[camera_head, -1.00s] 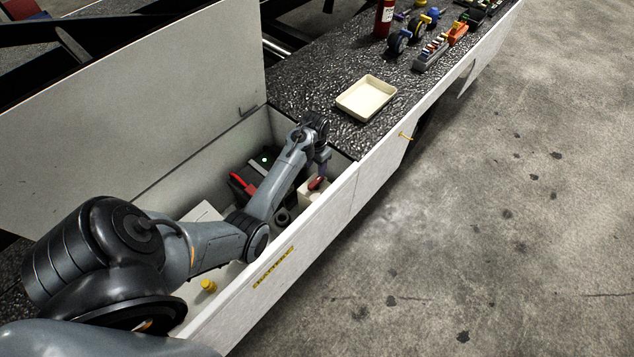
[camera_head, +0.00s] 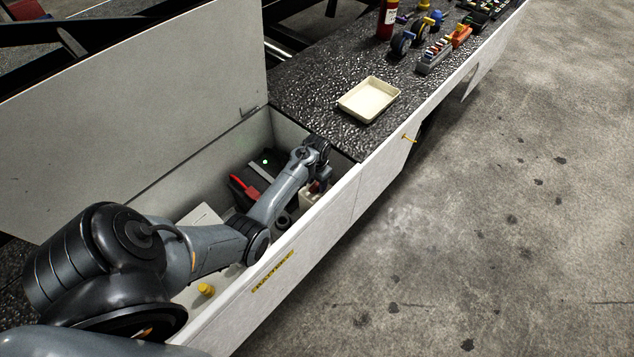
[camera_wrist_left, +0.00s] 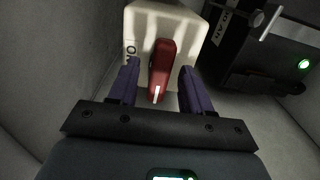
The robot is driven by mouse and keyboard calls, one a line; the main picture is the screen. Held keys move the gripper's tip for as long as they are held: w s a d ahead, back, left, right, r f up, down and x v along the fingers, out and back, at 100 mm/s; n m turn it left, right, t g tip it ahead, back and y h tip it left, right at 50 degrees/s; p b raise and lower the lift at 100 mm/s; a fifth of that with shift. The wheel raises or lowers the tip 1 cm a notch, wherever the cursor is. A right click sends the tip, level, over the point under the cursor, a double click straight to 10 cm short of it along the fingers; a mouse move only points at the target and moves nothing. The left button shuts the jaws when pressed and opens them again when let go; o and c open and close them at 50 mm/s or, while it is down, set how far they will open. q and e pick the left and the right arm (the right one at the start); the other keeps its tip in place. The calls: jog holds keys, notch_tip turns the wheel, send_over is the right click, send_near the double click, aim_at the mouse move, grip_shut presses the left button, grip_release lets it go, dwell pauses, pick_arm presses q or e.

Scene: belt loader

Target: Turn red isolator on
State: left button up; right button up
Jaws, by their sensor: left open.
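The red isolator handle (camera_wrist_left: 161,68) stands on a cream box (camera_wrist_left: 141,22) in the left wrist view. Its white mark points toward my gripper, and an "ON" label shows on the box left of the handle. My left gripper (camera_wrist_left: 159,70) is open, with one purple finger on each side of the handle and a visible gap on each side. In the head view my left gripper (camera_head: 320,182) is down in the open compartment at the cream box (camera_head: 307,200), and my wrist hides most of the handle.
A black unit (camera_head: 238,195) with a red lever (camera_head: 246,188) and a green light sits left of the box. The compartment's front wall (camera_head: 335,205) is close on the right. A yellow knob (camera_head: 206,290) is nearer. A cream tray (camera_head: 368,100) lies on the black deck.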

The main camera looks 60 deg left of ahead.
pick_arm(q)
grip_shut()
